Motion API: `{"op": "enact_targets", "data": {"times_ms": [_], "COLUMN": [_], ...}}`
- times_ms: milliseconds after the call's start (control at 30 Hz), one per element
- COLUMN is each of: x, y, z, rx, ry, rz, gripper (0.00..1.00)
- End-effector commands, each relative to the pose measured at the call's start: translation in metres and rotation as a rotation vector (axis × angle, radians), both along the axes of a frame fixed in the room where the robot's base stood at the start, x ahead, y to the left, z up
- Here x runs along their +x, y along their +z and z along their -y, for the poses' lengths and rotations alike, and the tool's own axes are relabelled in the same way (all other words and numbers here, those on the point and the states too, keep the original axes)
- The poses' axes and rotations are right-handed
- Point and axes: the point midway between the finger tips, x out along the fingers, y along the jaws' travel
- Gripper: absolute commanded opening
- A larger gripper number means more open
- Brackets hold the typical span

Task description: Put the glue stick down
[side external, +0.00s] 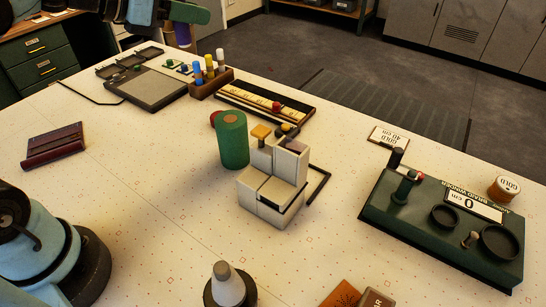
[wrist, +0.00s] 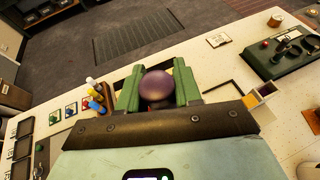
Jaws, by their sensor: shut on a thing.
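My gripper (side external: 186,16) is at the top of the side external view, raised above the far left part of the table. Its green fingers are shut on a purple glue stick (side external: 183,37), whose lower part hangs below them. In the wrist view the glue stick (wrist: 157,87) shows as a rounded purple end between the two green fingers (wrist: 158,92). Its far end is hidden there. The stick is apart from the tabletop as far as I can see.
A wooden rack (side external: 211,88) holds several capped tubes. A grey-topped tray (side external: 146,88) lies to its left. A green cylinder (side external: 232,140) and white blocks (side external: 270,190) stand mid-table. A green ribbon winder (side external: 400,222) is at right. The table's left middle is clear around a maroon case (side external: 54,145).

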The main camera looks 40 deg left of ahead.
Motion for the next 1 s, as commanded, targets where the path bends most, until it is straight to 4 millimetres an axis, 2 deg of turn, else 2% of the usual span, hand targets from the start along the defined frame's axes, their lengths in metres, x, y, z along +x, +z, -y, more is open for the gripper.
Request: {"op": "enact_targets", "data": {"times_ms": [200,367,700,1000], "x": [0.003,0.013,0.033,0.031], "y": [-0.003,-0.018,-0.078,-0.131], "z": [-0.001,-0.006,-0.022,-0.033], "rx": [-0.001,-0.001,-0.002,-0.001], "ry": [-0.006,-0.039,-0.182,-0.317], "rz": [0.0,0.0,0.0,0.001], "gripper": [0.04,0.04,0.04,0.04]}}
